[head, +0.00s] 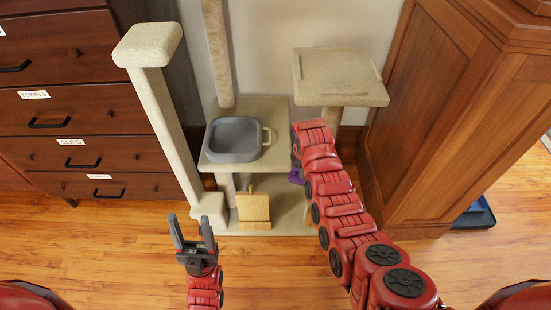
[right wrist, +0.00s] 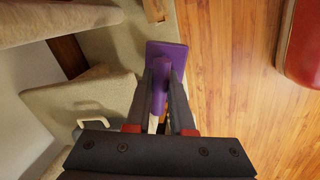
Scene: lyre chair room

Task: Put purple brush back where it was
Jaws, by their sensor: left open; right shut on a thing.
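The purple brush (right wrist: 165,52) shows in the right wrist view, its handle between the two dark fingers of my right gripper (right wrist: 163,88), which is shut on it. In the head view only a small purple part of the brush (head: 296,176) shows beside my right arm, near the cat tree's right side; the arm hides the right gripper there. My left gripper (head: 193,235) is open and empty, low in front of the cat tree (head: 275,115).
A grey basin (head: 234,139) sits on the cat tree's middle shelf. A wooden piece (head: 253,207) stands on its lower base. Labelled drawers (head: 80,105) are at left, a wooden cabinet (head: 440,110) at right. Wooden floor (head: 120,250) at front left is clear.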

